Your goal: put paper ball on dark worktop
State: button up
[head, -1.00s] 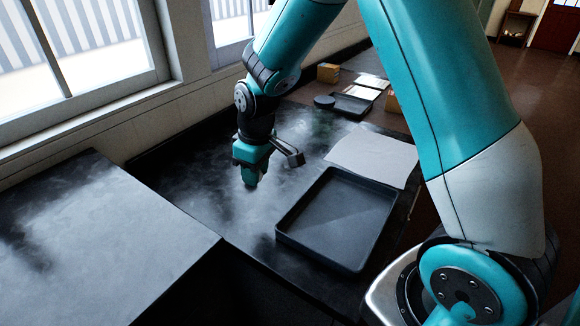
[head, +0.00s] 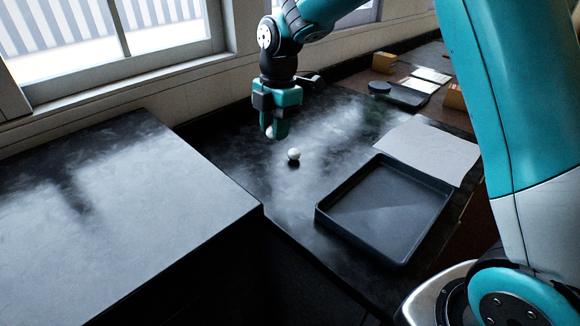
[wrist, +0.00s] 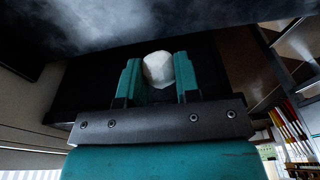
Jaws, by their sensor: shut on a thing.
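My gripper (head: 272,132) is shut on the paper ball, a white crumpled lump that shows between the teal fingers in the wrist view (wrist: 158,68). In the head view only a pale bit of it (head: 268,132) shows at the fingertips. The gripper points down and is held above the dark worktop (head: 230,145), near its back left part. A second dark surface, a raised block (head: 130,210), stands to the left of the gripper.
A dark tray (head: 385,208) and a grey sheet (head: 428,150) lie further right. Small boxes (head: 384,62) and a dark dish (head: 400,94) stand at the back. The raised block's top is bare.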

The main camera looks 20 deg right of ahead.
aim_at(276, 185)
notch_tip(276, 185, down, 13)
jog(key=shift+f+p, duration=0.15)
jog(key=shift+p, duration=0.6)
jog(key=shift+f, duration=0.1)
jog(key=o, duration=0.8)
jog(key=shift+o, duration=0.5)
